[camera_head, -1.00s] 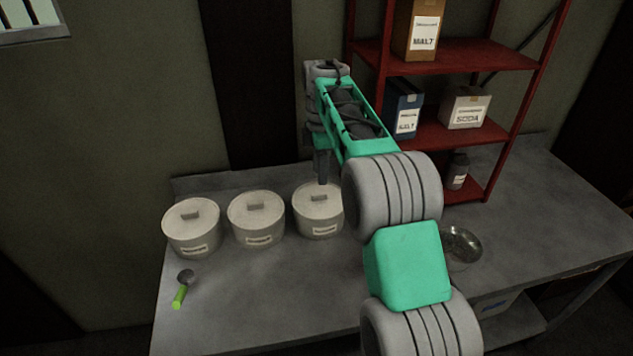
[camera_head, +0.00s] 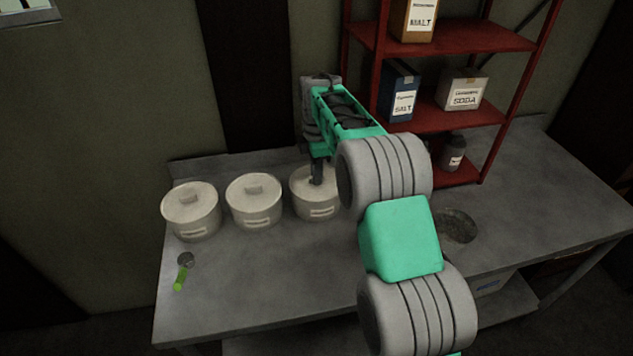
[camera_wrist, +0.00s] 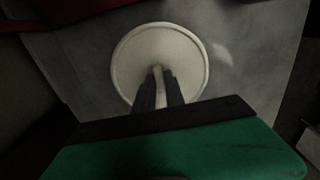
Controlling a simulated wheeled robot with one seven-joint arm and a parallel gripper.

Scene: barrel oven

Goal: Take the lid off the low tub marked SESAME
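Three low, cream-coloured lidded tubs stand in a row on the bench: a left tub (camera_head: 191,212), a middle tub (camera_head: 254,203) and a right tub (camera_head: 314,207). Each has a front label too blurred to read, so I cannot tell which says SESAME. My gripper (camera_head: 317,181) is down at the lid of the right tub. In the wrist view my gripper (camera_wrist: 160,92) has its two fingers on either side of the bar handle (camera_wrist: 158,84) of the round lid (camera_wrist: 185,55). Whether they press on it is unclear. The lid looks seated on its tub.
The grey bench (camera_head: 275,275) is clear in front of the tubs, apart from a green-handled scoop (camera_head: 181,275) at left. A metal bowl (camera_head: 458,226) lies right of my arm. A red shelf (camera_head: 455,118) with boxes and a bottle stands behind at right.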

